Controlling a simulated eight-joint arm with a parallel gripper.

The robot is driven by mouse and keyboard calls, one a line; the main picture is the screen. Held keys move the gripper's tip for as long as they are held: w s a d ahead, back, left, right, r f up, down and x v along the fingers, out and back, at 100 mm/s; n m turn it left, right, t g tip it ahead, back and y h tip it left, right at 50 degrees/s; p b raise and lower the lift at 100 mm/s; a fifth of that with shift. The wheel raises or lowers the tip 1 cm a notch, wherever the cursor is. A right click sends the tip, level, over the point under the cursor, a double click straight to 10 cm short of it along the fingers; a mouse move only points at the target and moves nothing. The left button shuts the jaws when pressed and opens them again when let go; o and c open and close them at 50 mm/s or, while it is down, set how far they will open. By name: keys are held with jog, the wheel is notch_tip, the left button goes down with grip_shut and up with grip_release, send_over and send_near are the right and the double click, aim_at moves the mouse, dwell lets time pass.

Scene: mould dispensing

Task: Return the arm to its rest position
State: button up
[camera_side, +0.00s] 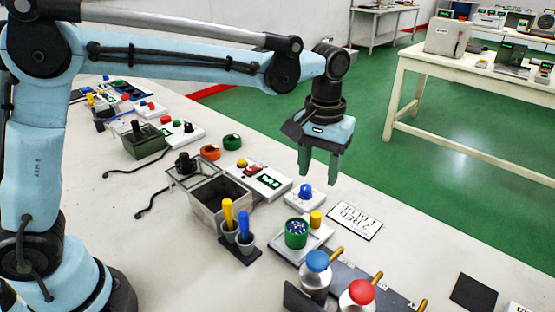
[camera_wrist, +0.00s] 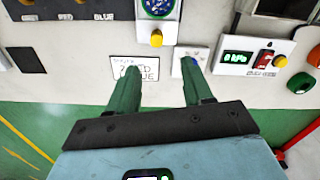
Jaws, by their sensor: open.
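My gripper (camera_side: 318,172) hangs from the blue arm above the back part of the bench, its two green fingers pointing down. The fingers are apart and nothing is between them. In the wrist view my gripper (camera_wrist: 160,82) shows both fingers spread over the bench's edge, with a white label card (camera_wrist: 134,69) beyond them. The same card (camera_side: 354,221) lies to the right of the gripper in the side view.
Bottles with blue (camera_side: 317,261) and red (camera_side: 361,292) caps stand in front. Air around the gripper is clear.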

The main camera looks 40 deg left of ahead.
jog(key=s+a+m+t, duration=0.2)
jog(key=s+a+t, duration=0.5)
jog(key=s+a, duration=0.7)
jog(key=shift+a+f+m, duration=0.15)
jog(key=shift+a+m, duration=0.05)
jog(key=shift+m, duration=0.1)
